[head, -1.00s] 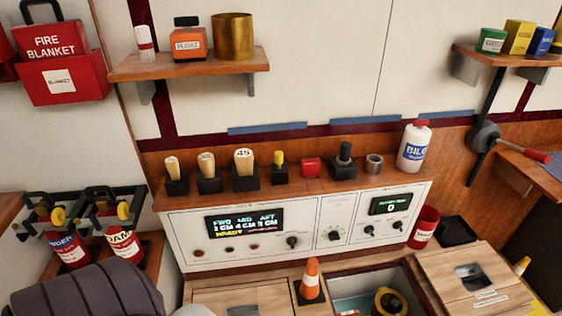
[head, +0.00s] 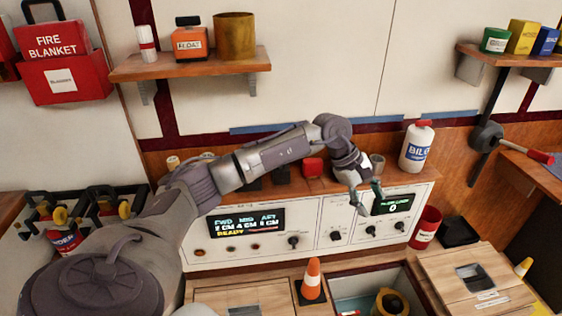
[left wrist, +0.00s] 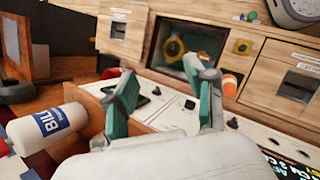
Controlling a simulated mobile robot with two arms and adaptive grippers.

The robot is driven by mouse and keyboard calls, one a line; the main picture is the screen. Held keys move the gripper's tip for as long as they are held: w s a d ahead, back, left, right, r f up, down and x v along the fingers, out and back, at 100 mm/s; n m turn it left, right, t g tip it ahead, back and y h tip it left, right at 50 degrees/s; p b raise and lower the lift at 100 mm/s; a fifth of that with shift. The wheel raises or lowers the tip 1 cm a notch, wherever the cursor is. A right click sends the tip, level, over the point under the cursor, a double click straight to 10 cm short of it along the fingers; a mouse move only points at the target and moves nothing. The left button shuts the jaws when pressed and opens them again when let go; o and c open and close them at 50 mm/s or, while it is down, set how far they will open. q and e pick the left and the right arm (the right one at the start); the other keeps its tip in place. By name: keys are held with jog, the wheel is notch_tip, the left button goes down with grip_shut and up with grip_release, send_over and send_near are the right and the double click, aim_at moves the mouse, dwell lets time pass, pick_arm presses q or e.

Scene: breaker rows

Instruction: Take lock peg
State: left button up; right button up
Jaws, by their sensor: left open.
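No thing in view is marked as the lock peg, and I cannot tell for sure which it is. A small yellow-topped peg in a dark block stood on the ledge (head: 400,187); my left arm now hides the peg, and only part of its dark block (head: 281,175) shows. My left gripper (head: 367,200) is open and empty, in front of the panel's right part near the small green-lit display (head: 392,204). In the left wrist view, its two spread fingers (left wrist: 160,85) have nothing between them. My right gripper is not in view.
A red block (head: 312,167), a metal cup (head: 376,163) and a white bottle (head: 416,147) stand on the ledge near my arm. An orange cone (head: 312,281) stands below the panel beside an open bin (head: 345,284). A shelf (head: 190,66) hangs above left.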

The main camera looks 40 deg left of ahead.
pick_arm(q)
jog(key=s+a+r+m+y, duration=0.15)
jog(key=a+r+y, duration=0.4)
jog(key=a, duration=0.55)
jog(key=s+a+r+m+y, duration=0.1)
jog(key=s+a+r+y, duration=0.1)
jog(key=a+r+y, duration=0.65)
jog(key=a+f+h, duration=0.1)
jog(key=a+f, duration=0.1)
jog(key=a+f+h, duration=0.1)
jog(key=a+f, duration=0.1)
jog(key=f, duration=0.1)
jog(key=a+f+g+h, duration=0.1)
jog(key=a+f+h, duration=0.1)
jog(key=f, duration=0.1)
jog(key=shift+w+f, duration=0.2)
jog(key=shift+w, duration=0.1)
jog(key=shift+d+p+x, duration=0.2)
jog(key=shift+p+x, duration=0.6)
jog(key=shift+x, duration=2.15)
jog(key=shift+s, duration=0.1)
grip_shut()
